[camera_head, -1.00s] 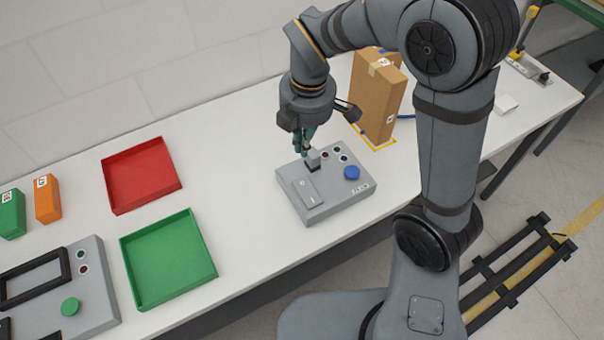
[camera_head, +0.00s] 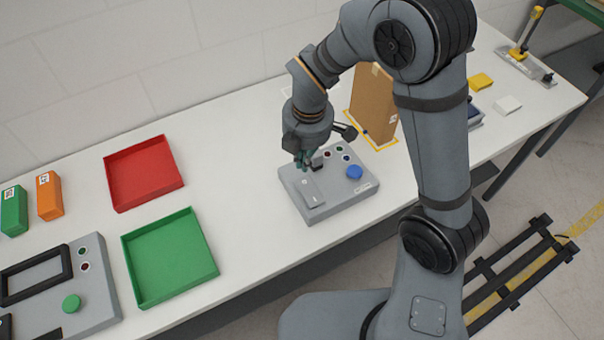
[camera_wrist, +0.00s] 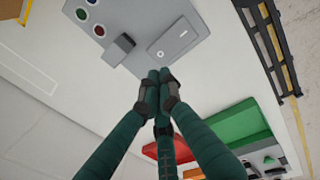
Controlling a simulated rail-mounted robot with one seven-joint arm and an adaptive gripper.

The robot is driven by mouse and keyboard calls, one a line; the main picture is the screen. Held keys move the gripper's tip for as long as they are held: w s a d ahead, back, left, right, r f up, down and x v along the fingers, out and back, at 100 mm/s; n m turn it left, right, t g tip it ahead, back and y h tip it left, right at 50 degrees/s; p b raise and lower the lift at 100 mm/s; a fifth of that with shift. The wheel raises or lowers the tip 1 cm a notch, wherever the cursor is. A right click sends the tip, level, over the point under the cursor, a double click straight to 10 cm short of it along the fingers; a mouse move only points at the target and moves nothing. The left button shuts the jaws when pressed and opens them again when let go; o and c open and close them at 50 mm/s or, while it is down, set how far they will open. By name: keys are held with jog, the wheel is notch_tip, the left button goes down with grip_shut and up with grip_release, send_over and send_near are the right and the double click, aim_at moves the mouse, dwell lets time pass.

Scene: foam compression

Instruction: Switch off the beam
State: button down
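The grey control box (camera_head: 338,200) stands on the white table in the middle of the head view. A pale rocker switch (camera_head: 313,192) is on its left part; in the wrist view the rocker (camera_wrist: 172,38) carries a line mark and a circle mark. I cannot tell which side is pressed. A raised grey block on a dark base (camera_wrist: 116,49) sits beside it. My gripper (camera_head: 302,163) is above the box's far left edge. In the wrist view my green fingers (camera_wrist: 160,76) are together and empty, with the tips just below the rocker's circle end; contact is not visible.
The box also has a blue button (camera_head: 354,172) and small lights. A cardboard box (camera_head: 373,100) stands behind it. A red tray (camera_head: 144,174) and a green tray (camera_head: 170,258) lie left, with a second grey panel (camera_head: 95,285) at far left.

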aim_at(302, 180)
jog(key=f, duration=0.6)
jog(key=shift+w+a+f+p, duration=0.15)
jog(key=shift+w+f+p, duration=0.15)
jog(key=shift+f, duration=0.05)
jog(key=shift+w, duration=0.1)
